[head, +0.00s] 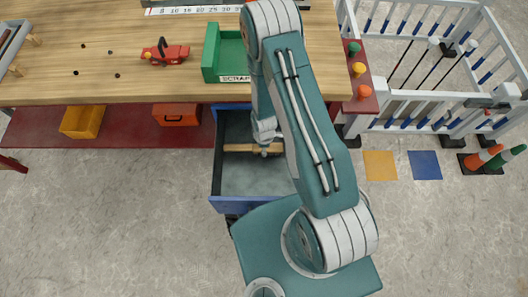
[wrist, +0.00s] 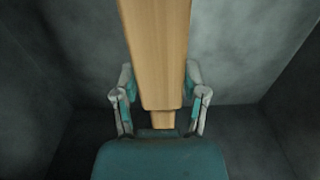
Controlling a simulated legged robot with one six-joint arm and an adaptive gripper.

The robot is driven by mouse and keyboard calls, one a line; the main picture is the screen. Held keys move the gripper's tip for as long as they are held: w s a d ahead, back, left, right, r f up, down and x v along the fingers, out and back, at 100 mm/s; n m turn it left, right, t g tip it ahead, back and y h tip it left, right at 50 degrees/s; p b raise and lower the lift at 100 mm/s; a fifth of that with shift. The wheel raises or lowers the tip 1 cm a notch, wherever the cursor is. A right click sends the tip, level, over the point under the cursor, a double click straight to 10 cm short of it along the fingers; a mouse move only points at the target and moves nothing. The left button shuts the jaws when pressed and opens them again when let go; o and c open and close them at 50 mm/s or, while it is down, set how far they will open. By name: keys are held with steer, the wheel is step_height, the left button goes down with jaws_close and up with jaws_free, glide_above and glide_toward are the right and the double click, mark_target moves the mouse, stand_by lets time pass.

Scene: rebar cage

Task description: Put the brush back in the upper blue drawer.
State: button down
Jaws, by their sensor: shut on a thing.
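The upper blue drawer (head: 268,204) is pulled out below the workbench, and its grey inside looks otherwise empty. The brush (head: 238,148), a light wooden bar in this view, lies level across the drawer's opening, within its walls. My gripper (head: 265,151) points down into the drawer and is shut on the brush. In the wrist view the wooden brush (wrist: 156,50) runs between the two fingers of my gripper (wrist: 159,90), with grey drawer surfaces around it. I cannot tell whether the brush touches the drawer floor. Its bristles are not visible, and my arm hides the drawer's right side.
A green tray (head: 210,52) and a red tool (head: 165,53) are on the wooden bench (head: 100,85). A yellow bin (head: 82,121) and a red box (head: 176,114) sit on the lower shelf. A white railing (head: 400,95) and cones (head: 483,157) stand at right. Floor at left is clear.

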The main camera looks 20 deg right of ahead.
steer(key=shift+f, duration=2.35)
steer(key=shift+f, duration=0.1)
steer(key=shift+c, duration=0.7)
jaws_free()
